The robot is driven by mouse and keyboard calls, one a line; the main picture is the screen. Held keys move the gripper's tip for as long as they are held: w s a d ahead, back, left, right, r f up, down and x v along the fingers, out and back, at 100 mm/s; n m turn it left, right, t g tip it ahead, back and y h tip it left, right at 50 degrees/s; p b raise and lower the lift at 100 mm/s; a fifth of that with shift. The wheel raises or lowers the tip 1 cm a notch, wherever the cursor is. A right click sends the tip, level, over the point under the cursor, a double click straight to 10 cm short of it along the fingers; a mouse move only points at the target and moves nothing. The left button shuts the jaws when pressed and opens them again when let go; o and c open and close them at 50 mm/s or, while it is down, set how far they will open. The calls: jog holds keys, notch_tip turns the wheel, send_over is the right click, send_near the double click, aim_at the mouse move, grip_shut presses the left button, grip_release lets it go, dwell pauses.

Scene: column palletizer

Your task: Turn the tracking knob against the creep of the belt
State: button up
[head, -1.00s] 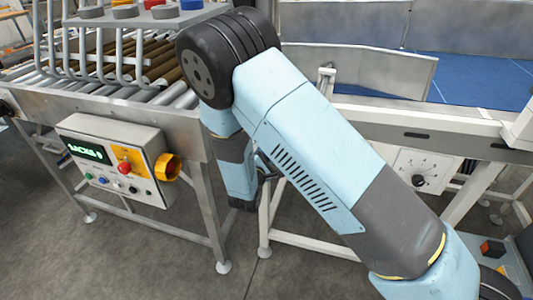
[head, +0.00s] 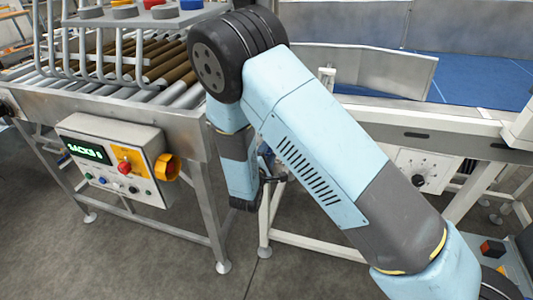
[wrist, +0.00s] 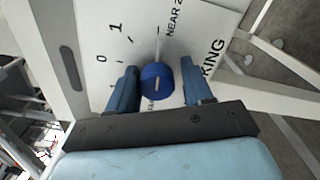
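A round blue knob (wrist: 157,84) with a white pointer line sits on a white dial panel (wrist: 100,22) in the wrist view. The panel carries tick marks, the numbers 0 and 1, and partly cut-off lettering ending in "KING". My gripper (wrist: 159,72) is open, one blue finger left of the knob and one right, with a visible gap on each side. In the head view my arm hides this knob, and my gripper (head: 275,175) shows only partly beside the forearm. The blue belt (head: 470,80) lies at upper right.
Another white panel with a black dial knob (head: 418,180) is on the frame at right. A control box (head: 110,155) with a green display and buttons hangs under the roller conveyor (head: 170,75) at left. Pale frame legs stand beside my gripper. Grey floor is clear in front.

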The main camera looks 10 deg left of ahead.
jog(key=o, duration=0.3)
jog(key=s, duration=0.9)
jog(key=s+a, duration=0.1)
jog(key=s, duration=0.3)
jog(key=shift+s+a, duration=0.1)
jog(key=shift+s, duration=0.3)
